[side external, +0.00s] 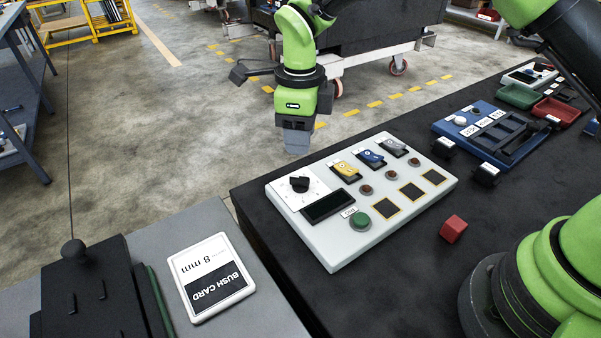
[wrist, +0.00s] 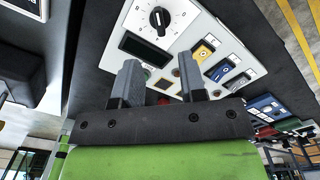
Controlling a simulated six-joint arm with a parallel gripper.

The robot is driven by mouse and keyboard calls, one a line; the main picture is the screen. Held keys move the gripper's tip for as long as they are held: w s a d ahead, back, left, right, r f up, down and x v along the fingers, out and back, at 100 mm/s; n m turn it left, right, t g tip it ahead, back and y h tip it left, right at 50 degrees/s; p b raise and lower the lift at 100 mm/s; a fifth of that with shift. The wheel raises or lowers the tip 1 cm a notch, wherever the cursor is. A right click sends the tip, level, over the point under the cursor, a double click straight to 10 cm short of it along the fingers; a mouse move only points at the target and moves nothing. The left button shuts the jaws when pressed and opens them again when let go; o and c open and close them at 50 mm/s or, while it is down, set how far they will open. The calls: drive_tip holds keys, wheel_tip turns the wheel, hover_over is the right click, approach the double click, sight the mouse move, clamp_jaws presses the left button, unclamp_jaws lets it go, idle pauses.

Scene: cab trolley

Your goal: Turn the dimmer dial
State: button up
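The dimmer dial is a black round knob (side external: 299,184) on a white scale plate at the left end of the white control panel (side external: 338,253). In the wrist view the dial (wrist: 160,18) shows near the top, with a white pointer mark and scale marks around it. My gripper (side external: 297,150) hangs above and behind the panel in the side view, pointing down, apart from the dial. In the wrist view the two grey fingers of my gripper (wrist: 159,64) stand apart with nothing between them; the dial lies beyond their tips.
The panel also carries a dark display (side external: 328,205), a green button (side external: 360,220), and yellow, blue and grey switches. A red cube (side external: 453,229) lies on the black bench right of the panel. A card (side external: 211,276) lies at front left.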

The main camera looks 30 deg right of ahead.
sight(301, 177)
wheel_tip(301, 177, down, 9)
drive_tip(key=shift+f, duration=0.1)
drive_tip(key=shift+c, duration=0.4)
clamp_jaws()
